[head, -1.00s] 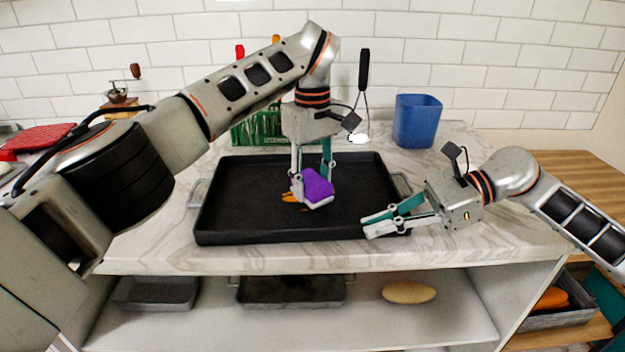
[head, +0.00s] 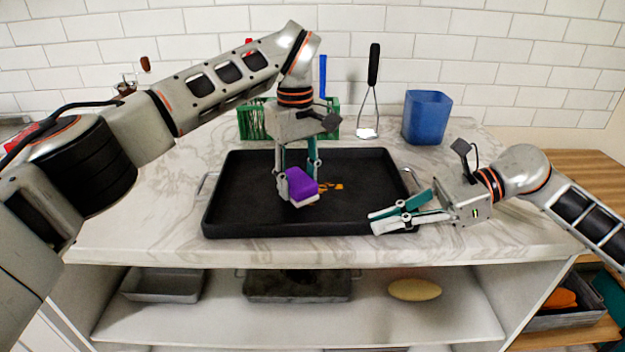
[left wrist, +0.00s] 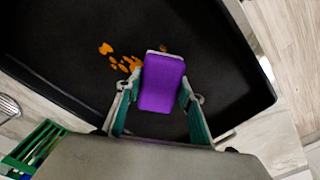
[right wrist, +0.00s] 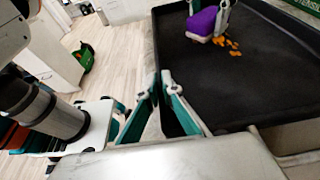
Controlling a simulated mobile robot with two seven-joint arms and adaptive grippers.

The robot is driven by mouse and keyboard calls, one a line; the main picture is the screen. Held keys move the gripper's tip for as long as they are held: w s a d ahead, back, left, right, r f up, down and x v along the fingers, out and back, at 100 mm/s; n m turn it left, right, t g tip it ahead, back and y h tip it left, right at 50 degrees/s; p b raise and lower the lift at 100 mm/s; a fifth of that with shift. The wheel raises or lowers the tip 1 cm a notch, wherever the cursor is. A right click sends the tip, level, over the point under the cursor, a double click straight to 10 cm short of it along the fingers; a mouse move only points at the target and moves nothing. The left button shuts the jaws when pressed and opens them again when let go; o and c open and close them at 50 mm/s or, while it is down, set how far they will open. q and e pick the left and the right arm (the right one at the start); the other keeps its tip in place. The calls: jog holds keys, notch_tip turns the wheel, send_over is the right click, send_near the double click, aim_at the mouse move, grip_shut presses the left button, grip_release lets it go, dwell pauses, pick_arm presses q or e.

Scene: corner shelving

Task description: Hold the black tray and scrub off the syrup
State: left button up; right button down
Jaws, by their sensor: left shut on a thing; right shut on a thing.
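The black tray (head: 345,218) lies flat on the marble counter. Orange syrup patches (head: 332,186) mark its floor near the middle; they also show in the left wrist view (left wrist: 130,64) and right wrist view (right wrist: 233,44). My left gripper (head: 298,182) is shut on a purple sponge (head: 301,183) with a pale underside, low over the tray floor, just left of the syrup. I cannot tell whether the sponge touches the floor. My right gripper (head: 375,221) is shut on the tray's wall near its front right corner; it also shows in the right wrist view (right wrist: 163,82).
The shelf below holds grey pans (head: 298,287) and a tan oval item (head: 414,289). Counter left of the tray is clear.

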aim_at(320, 194)
pick_arm(q)
jog(key=shift+a, duration=0.6)
jog(key=shift+d+f, duration=0.1)
jog(key=shift+d, duration=2.85)
jog(key=shift+a, duration=0.1)
jog(key=shift+a, duration=2.85)
